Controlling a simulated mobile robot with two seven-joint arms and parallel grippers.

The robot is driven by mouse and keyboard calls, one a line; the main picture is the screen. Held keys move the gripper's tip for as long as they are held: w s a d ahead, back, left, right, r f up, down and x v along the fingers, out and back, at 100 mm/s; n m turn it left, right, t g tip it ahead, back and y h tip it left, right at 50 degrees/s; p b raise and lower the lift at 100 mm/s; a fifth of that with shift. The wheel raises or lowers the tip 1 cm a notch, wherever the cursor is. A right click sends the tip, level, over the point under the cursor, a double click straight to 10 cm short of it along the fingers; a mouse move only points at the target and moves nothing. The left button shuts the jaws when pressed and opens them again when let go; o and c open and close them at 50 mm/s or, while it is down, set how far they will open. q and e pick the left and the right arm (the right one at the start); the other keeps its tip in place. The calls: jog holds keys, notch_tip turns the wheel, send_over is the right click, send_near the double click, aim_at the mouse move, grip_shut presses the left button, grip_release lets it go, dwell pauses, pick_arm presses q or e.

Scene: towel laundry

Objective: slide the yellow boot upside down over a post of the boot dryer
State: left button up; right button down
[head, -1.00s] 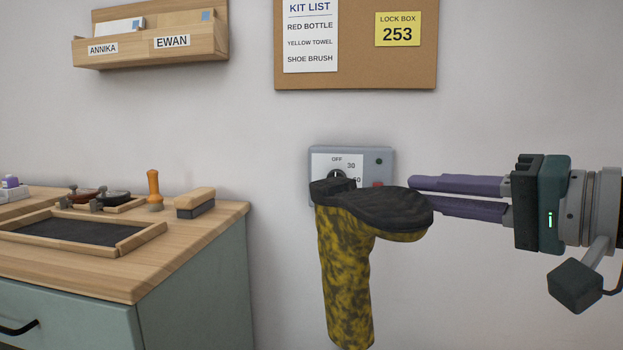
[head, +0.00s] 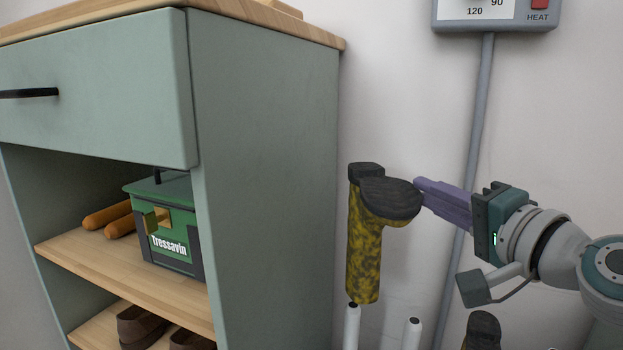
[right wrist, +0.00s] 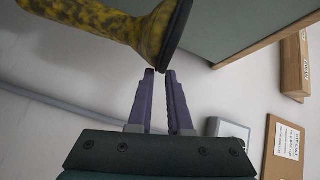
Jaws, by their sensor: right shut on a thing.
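The yellow boot (head: 364,250), mottled with dark patches and with a dark sole, hangs upside down, sole up and shaft down. My right gripper (head: 420,190) comes from the right and is shut on it near the sole at the toe end. The boot also shows in the right wrist view (right wrist: 115,22), beyond the fingertips (right wrist: 160,72). Below it are two pale posts of the boot dryer, a left post (head: 352,328) and a right post (head: 412,333). The left post's top is close to the shaft's lower end; I cannot tell whether they touch. My left gripper is out of view.
A dark-soled boot (head: 483,328) shows at the bottom, right of the posts. A green cabinet (head: 265,170) stands close on the left, with a green box (head: 165,225) on its shelf. A grey control box (head: 497,14) and pipe (head: 480,110) are on the wall behind.

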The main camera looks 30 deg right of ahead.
pick_arm(q)
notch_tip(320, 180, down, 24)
jog(key=b, duration=2.3)
pick_arm(e)
notch_tip(320, 180, down, 25)
jog(key=w, duration=0.1)
jog(key=shift+r, duration=0.15)
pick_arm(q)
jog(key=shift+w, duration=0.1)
pick_arm(e)
jog(key=shift+a, duration=0.1)
jog(key=c, duration=0.8)
grip_release()
jog(key=shift+o, duration=0.2)
